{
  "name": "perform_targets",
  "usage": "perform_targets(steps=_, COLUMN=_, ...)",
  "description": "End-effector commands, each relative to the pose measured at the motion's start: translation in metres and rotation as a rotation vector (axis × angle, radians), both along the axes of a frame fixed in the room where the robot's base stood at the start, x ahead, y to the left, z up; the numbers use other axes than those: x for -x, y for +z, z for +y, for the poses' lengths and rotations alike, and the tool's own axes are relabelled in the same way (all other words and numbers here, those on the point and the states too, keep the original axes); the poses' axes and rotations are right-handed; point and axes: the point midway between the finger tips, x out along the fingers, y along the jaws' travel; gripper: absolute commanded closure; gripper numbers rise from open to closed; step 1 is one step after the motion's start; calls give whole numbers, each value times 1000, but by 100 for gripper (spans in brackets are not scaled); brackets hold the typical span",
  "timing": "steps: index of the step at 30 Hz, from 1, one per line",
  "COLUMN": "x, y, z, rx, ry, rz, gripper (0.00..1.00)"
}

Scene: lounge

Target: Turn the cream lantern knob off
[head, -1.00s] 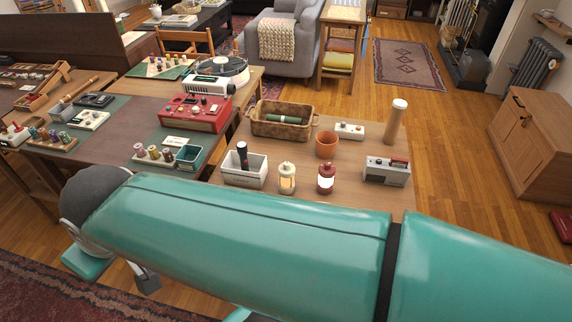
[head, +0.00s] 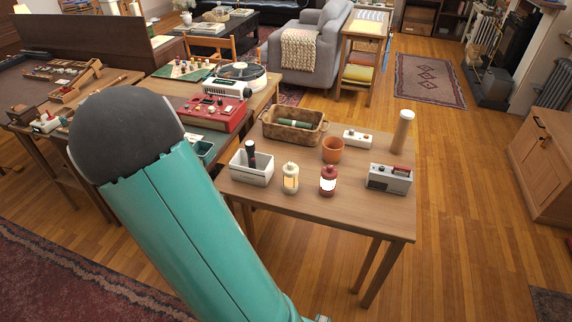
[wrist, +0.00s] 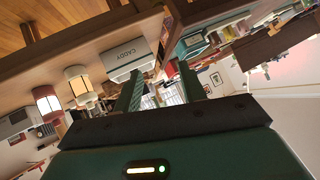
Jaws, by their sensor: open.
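The cream lantern (head: 290,178) stands upright at the front edge of the small wooden table (head: 300,205), and its window glows warm yellow. Its knob is too small to make out. A red lantern (head: 328,181) with a bright white window stands just right of it. The head view shows my teal arm, but not the gripper.
The white caddy (head: 251,168) holding a dark bottle sits close left of the cream lantern. Open floor lies right of the table.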

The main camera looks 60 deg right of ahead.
Motion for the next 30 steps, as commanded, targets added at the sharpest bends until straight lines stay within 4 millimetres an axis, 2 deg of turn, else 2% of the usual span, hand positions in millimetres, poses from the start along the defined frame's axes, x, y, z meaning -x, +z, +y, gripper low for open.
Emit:
perform_targets(steps=1, x=15, y=-16, z=-21, rx=52, ry=-62, rz=13, gripper=59)
perform_targets(steps=6, x=69, y=-43, z=-80, rx=265, ry=-239, rz=33, gripper=59)
perform_targets(steps=9, x=104, y=-50, z=-105, rx=407, ry=-313, rz=54, gripper=59)
perform_targets(steps=12, x=133, y=-51, z=-121, rx=533, ry=-360, rz=73, gripper=59)
perform_targets(steps=15, x=152, y=-49, z=-129, rx=626, ry=-381, rz=87, gripper=59)
perform_targets(steps=19, x=163, y=-47, z=-135, rx=683, ry=-390, rz=92, gripper=59)
perform_targets(steps=23, x=164, y=-45, z=-145, rx=691, ry=-393, rz=91, gripper=59)
perform_targets(steps=30, x=160, y=-45, z=-186, rx=690, ry=-394, rz=90, gripper=59)
